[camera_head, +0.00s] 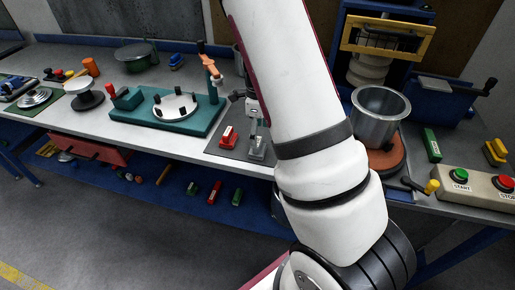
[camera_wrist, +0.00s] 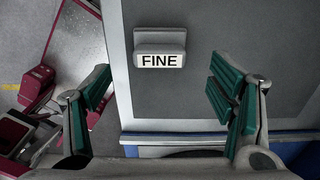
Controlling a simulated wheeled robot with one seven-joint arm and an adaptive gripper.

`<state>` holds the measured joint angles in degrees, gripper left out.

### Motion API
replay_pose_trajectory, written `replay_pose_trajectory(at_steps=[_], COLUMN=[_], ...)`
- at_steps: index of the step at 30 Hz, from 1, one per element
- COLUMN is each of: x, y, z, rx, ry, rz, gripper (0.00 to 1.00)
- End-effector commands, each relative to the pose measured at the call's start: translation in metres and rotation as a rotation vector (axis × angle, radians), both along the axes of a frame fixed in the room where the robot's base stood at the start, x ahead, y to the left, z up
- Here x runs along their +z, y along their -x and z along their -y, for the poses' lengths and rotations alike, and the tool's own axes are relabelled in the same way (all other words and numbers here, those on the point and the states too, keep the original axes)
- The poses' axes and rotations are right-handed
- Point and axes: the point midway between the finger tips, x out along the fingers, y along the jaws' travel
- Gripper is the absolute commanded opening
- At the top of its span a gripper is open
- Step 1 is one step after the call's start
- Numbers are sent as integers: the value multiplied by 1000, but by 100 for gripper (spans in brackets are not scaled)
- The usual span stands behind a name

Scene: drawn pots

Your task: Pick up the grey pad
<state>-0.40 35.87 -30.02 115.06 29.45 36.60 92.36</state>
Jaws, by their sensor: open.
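The grey pad (camera_wrist: 159,38) is a small block with a white label reading "FINE" in the wrist view. It sits on a dark grey mat (camera_wrist: 200,25), near the bench's front edge. In the head view, a grey block (camera_head: 257,148) near the mat's front edge, to the right of a red block (camera_head: 228,137), looks like the same pad. My gripper (camera_wrist: 158,95) is open and empty, with teal finger pads wide apart. The pad lies between the finger lines but ahead of the tips, toward the top of the wrist view. My arm hides much of the gripper in the head view.
A teal fixture (camera_head: 205,118) with a white disc stands left of the mat. A metal pot (camera_head: 381,112) stands on a brown round base to the right, near a start/stop box (camera_head: 478,188). A blue lower shelf (camera_head: 150,187) holds loose items.

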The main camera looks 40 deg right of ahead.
Motion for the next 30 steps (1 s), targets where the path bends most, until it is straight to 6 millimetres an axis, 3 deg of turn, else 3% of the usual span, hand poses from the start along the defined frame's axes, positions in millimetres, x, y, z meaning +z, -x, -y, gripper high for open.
replay_pose_trajectory(at_steps=[12,20,22,28,30], x=[-47,-51,-51,-51,-51], y=[0,-2,-2,-2,-2], z=[-1,-2,-2,-2,-2], rx=[0,2,2,2,2], ry=[0,0,0,0,0], rz=[0,1,1,1,1], gripper=[77,77,68,22,21])
